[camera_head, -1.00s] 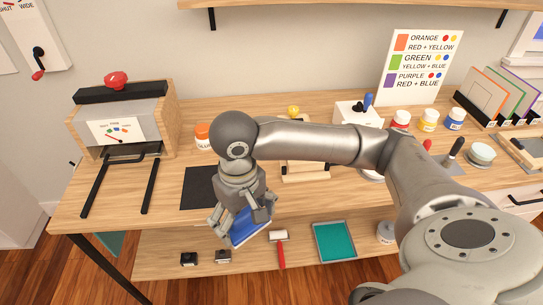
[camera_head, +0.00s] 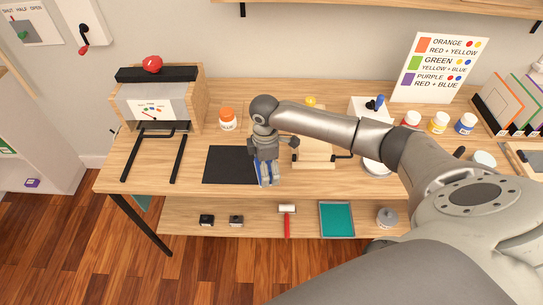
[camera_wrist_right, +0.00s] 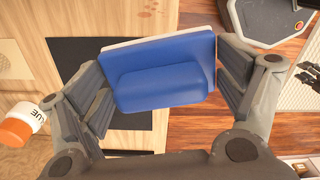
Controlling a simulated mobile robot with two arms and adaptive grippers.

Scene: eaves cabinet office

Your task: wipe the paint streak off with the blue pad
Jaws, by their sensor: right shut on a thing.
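My right gripper (camera_head: 267,172) is shut on the blue pad (camera_wrist_right: 165,72). In the right wrist view the pad sits between the two fingers, with a pale layer along its far edge. In the head view the pad (camera_head: 262,174) shows partly behind the fingers, at the table's front edge, just right of a black mat (camera_head: 228,165). I cannot tell whether the pad touches the tabletop. My left gripper is not in the head view.
A glue bottle (camera_head: 228,119) stands behind the mat. A press-like device (camera_head: 155,100) with black rails is at the left. A wooden block fixture (camera_head: 313,155) stands right of the gripper. The lower shelf (camera_head: 185,221) holds a red-handled roller (camera_head: 287,222) and a teal tray (camera_head: 337,219).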

